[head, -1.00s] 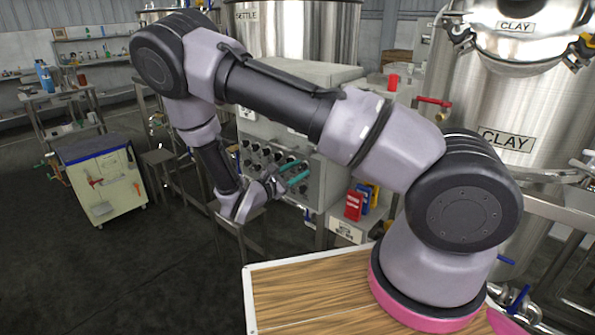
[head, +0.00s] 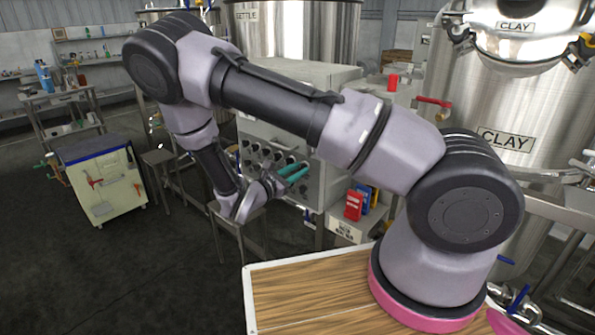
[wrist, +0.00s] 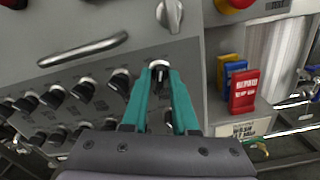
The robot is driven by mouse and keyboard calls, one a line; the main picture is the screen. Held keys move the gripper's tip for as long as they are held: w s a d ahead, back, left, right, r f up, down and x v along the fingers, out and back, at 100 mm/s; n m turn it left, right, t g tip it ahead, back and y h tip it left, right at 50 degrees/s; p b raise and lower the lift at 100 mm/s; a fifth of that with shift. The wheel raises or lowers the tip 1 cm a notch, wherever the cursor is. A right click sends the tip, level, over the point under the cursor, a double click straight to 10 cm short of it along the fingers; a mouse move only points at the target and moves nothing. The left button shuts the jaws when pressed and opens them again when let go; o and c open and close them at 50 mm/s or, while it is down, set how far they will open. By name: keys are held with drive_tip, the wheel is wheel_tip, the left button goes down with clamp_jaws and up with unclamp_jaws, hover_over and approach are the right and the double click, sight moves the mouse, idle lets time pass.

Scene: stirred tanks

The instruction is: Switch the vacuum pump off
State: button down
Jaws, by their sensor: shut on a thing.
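My gripper (wrist: 159,82) has two teal fingers, shut on a black rotary knob (wrist: 158,66) with a pale collar on the grey control panel (wrist: 142,62). The fingers sit on either side of the knob and hide part of it. I cannot read a label on it, nor tell its setting. In the head view the teal fingers (head: 293,173) reach to the front of the grey cabinet (head: 328,183); the knob there is hidden.
Several similar black knobs (wrist: 78,92) stand close by on the left. A metal handle (wrist: 83,49), a silver switch (wrist: 170,15) and a red button (wrist: 237,3) are above. Red, yellow and blue tags (wrist: 243,90) hang at right. A stool (head: 240,224) stands below the arm.

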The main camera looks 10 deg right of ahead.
drive_tip(key=n, duration=0.5)
drive_tip(key=shift+n, duration=2.3)
drive_tip(key=c, duration=0.9)
unclamp_jaws()
drive_tip(key=shift+a, duration=0.15)
drive_tip(key=v, duration=1)
drive_tip(key=shift+s+a, duration=0.2)
drive_tip(key=shift+s, duration=0.05)
